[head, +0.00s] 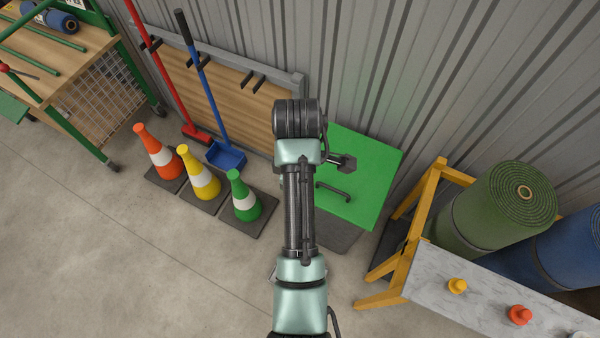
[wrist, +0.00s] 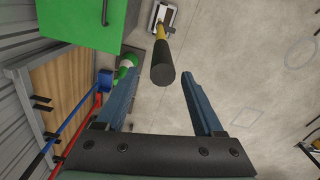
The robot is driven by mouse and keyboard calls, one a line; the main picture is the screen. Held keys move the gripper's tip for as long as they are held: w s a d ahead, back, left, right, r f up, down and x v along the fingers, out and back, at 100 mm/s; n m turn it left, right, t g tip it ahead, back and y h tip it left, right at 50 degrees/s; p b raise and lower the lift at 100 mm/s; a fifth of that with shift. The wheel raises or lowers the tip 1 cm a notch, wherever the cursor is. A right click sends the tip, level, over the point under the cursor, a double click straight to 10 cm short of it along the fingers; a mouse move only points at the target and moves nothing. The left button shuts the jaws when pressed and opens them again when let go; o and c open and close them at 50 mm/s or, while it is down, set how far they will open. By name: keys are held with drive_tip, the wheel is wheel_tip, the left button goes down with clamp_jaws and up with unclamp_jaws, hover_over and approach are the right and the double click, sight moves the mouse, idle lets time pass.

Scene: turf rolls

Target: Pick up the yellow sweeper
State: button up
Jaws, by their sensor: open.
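The yellow sweeper (wrist: 162,36) shows in the wrist view, seen from its black grip end down to a pale and dark head on the floor. Its black grip end (wrist: 163,68) points up towards the camera, between the fingers of my gripper (wrist: 159,76) as seen in the picture. My gripper is open, with a finger on each side of the grip. I cannot tell how far the grip end is from the fingers. In the head view my arm hides the sweeper, and the fingers cannot be made out clearly.
A green panel or cabinet (head: 368,165) with a black handle stands right of my arm. Red, yellow and green cones (head: 243,200), a red broom (head: 168,90) and a blue tool (head: 205,85) are left. A marble-topped table (head: 480,290) and turf rolls (head: 505,205) stand right.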

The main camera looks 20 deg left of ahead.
wheel_tip(320, 180, down, 6)
drive_tip(key=p, duration=0.2)
drive_tip(key=shift+d, duration=0.3)
drive_tip(key=shift+s, duration=0.1)
clamp_jaws()
idle(1.1)
drive_tip(key=shift+r, duration=0.1)
